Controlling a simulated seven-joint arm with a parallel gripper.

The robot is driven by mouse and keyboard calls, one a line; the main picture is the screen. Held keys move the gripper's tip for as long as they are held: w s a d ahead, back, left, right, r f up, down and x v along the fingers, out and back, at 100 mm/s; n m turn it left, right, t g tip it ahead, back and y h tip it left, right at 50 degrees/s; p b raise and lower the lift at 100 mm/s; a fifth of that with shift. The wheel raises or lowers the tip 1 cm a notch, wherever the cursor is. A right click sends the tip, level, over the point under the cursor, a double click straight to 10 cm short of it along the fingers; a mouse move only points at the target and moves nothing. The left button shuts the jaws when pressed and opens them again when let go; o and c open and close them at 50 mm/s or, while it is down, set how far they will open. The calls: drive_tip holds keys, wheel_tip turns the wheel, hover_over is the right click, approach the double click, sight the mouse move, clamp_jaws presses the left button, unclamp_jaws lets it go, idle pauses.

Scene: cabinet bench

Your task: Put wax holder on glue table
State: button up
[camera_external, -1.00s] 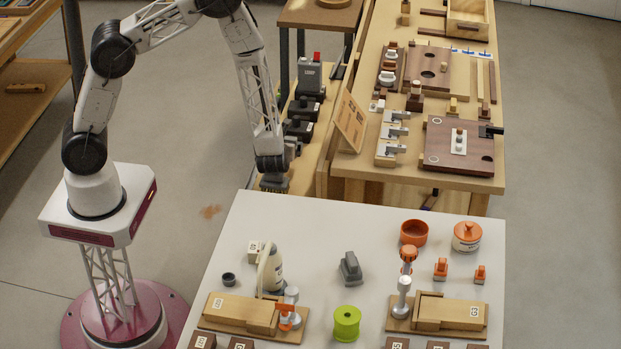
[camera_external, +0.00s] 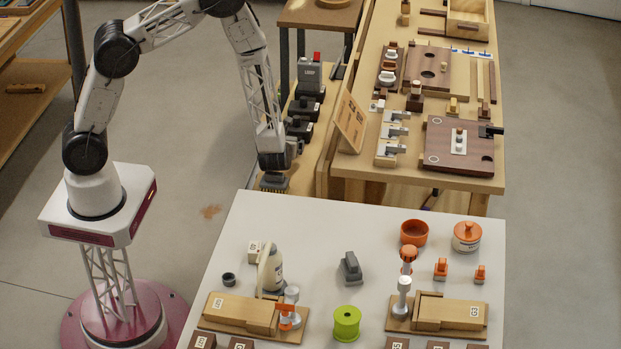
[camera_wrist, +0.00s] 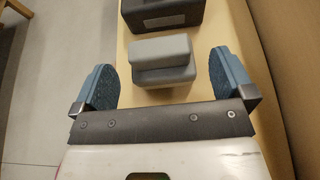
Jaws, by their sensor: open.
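My gripper (camera_external: 274,184) hangs over the near end of a narrow wooden bench. In the wrist view my gripper (camera_wrist: 164,82) is open, with blue pads on either side of a small two-tone grey block (camera_wrist: 160,58). The block lies just ahead of the gripper, between the finger lines, with gaps on both sides. No readable label shows which piece is the wax holder; this grey block may be it. The white-topped table (camera_external: 320,235) in front holds a cream glue-like bottle (camera_external: 271,268) and looks like the glue table.
A dark grey block (camera_wrist: 165,12) lies just beyond the small one. Black holders (camera_external: 299,130) and a grey device (camera_external: 309,78) line the narrow bench.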

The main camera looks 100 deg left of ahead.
drive_tip(key=shift+x, duration=2.65)
drive_tip(key=shift+r, duration=0.1)
drive_tip(key=shift+c, duration=0.5)
drive_tip(key=c, duration=1)
drive_tip(key=shift+o, duration=0.2)
drive_tip(key=shift+r, duration=0.2)
